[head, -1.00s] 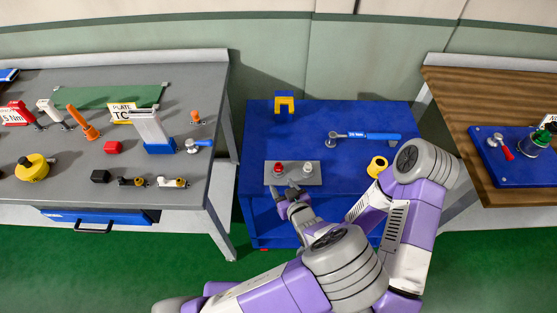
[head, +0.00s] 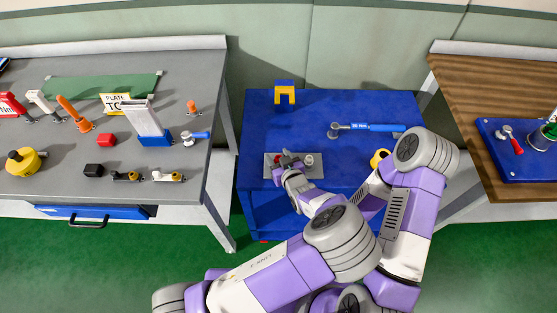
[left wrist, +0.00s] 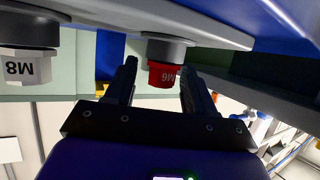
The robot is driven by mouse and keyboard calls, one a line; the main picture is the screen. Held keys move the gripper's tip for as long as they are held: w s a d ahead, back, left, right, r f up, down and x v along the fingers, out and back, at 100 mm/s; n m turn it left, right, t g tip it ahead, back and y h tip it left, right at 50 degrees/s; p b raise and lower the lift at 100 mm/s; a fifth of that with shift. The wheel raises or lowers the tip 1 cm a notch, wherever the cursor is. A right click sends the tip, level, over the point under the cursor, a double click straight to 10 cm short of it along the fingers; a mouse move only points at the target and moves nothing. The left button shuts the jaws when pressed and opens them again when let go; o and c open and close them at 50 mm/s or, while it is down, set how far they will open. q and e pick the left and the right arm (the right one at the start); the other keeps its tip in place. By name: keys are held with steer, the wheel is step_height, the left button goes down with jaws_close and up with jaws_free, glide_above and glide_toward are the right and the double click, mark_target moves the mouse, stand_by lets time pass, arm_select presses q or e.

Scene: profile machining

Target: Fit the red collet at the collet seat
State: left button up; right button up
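The red collet (head: 284,159), partly hidden by my gripper in the head view, stands in a grey plate (head: 271,172) on the blue table. In the left wrist view, which is upside down, the red collet (left wrist: 164,75) is marked M6. My left gripper (head: 286,167) is at the near side of the red collet. In the left wrist view my left gripper (left wrist: 160,80) is open, with a finger on each side of the red collet and gaps showing. A white collet (head: 309,160) marked M8 stands beside it. I cannot make out my right gripper.
The blue table (head: 340,102) also holds a yellow block (head: 285,92), a blue-handled wrench (head: 367,128) and a yellow ring (head: 379,158). A crowded grey bench (head: 60,183) stands left; a wooden bench (head: 480,85) stands right. The blue table's back middle is clear.

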arm_select(q)
jaws_close()
